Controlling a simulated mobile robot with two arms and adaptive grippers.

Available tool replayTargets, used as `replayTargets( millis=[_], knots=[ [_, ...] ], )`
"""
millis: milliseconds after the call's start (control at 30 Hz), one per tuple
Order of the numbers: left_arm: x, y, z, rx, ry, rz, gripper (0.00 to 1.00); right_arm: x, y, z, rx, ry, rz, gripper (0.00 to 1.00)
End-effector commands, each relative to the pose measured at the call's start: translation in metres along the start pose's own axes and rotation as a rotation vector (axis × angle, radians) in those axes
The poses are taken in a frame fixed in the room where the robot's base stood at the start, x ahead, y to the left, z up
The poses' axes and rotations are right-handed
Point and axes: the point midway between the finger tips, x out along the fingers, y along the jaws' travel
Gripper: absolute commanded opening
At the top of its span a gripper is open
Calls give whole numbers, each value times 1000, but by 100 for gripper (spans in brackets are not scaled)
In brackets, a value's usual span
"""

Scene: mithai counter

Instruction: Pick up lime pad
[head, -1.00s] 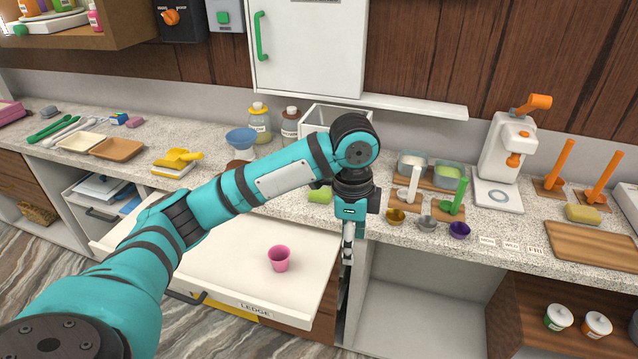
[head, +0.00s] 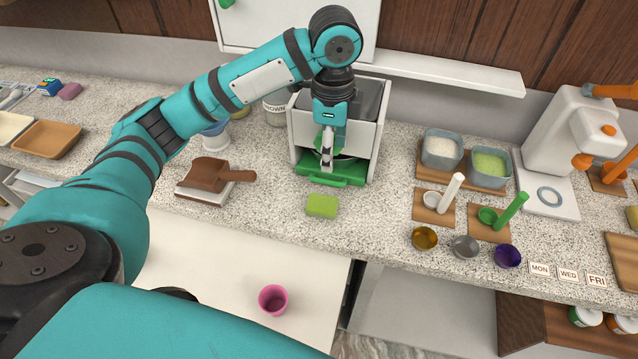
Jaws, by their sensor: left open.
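The lime pad (head: 322,206) is a small lime-green block lying flat on the speckled counter, near its front edge. It is fully visible and nothing touches it. My left gripper (head: 327,162) points down just behind the pad, in front of the open white box (head: 368,150). Its jaws are open, seen nearly edge-on, and no object shows held in them. The gripper partly hides the green thing inside the box. My right gripper is not in view.
A green tray (head: 335,181) at the box's base lies close behind the pad. Small cups, including a gold one (head: 425,238), stand to the right. A pink cup (head: 273,299) sits below on the pulled-out ledge.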

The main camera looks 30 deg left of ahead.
Motion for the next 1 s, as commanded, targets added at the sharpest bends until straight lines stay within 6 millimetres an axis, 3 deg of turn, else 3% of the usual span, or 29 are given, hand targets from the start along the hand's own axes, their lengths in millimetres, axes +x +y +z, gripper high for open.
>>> replayTargets(
  millis=[133,300,500,700,833,1000],
  knots=[
    [22,1,1,-1,-5,6,54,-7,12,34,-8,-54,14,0],
    [60,2,2,-2,-5,7,54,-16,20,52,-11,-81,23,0],
    [99,1,1,-1,-3,4,54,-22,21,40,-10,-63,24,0],
    [118,1,1,-1,-2,1,54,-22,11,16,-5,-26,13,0],
    [127,1,1,-2,-3,4,54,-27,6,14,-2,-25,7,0],
    [153,3,1,0,-3,4,54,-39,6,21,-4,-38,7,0]
  ],
)
